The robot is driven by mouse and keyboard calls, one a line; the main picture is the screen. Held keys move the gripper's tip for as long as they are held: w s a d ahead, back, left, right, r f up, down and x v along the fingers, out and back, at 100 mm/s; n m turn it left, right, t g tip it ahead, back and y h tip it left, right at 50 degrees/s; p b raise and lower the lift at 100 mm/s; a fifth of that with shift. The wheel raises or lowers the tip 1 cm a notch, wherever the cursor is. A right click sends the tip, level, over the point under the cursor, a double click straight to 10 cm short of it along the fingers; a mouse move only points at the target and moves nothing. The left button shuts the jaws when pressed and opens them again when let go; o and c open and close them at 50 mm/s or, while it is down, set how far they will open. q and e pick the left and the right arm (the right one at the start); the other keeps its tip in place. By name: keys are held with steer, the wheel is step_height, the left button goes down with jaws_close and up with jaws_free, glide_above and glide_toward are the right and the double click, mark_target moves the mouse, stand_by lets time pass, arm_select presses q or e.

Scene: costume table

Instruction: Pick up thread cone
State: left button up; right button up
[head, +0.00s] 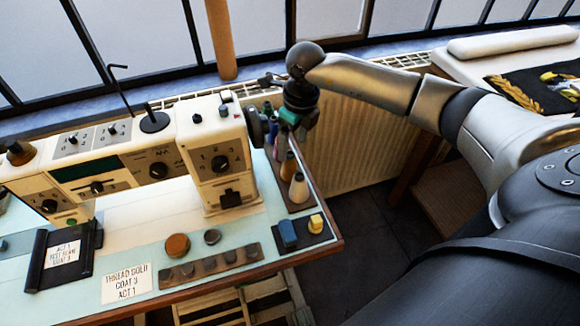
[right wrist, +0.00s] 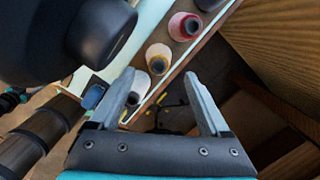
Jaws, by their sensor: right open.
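Thread cones stand in a row on a dark strip along the table's right edge. In the head view a white cone (head: 299,188) is nearest, with a yellowish cone (head: 288,168) behind it and others further back, partly hidden. My right gripper (head: 295,129) is above the back of this row, beside the sewing machine. In the right wrist view my right gripper (right wrist: 160,76) is open and empty. The white cone (right wrist: 139,86) shows by its left finger, the yellowish cone (right wrist: 158,58) between and beyond the fingertips, and a red cone (right wrist: 184,26) further up. My left gripper is out of view.
The cream sewing machine (head: 212,150) stands left of the cones; its black handwheel (head: 256,126) is close to my right gripper. A blue block (head: 287,233) and a yellow block (head: 316,223) sit on a dark pad in front. A radiator (head: 350,150) is behind.

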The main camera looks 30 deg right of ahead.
mark_target(290, 153)
steer(key=f, duration=0.4)
steer(key=shift+w+a+f+b, duration=0.2)
steer(key=shift+w+f+b, duration=0.05)
steer(key=shift+w+b, duration=0.1)
jaws_close()
stand_by(0.3)
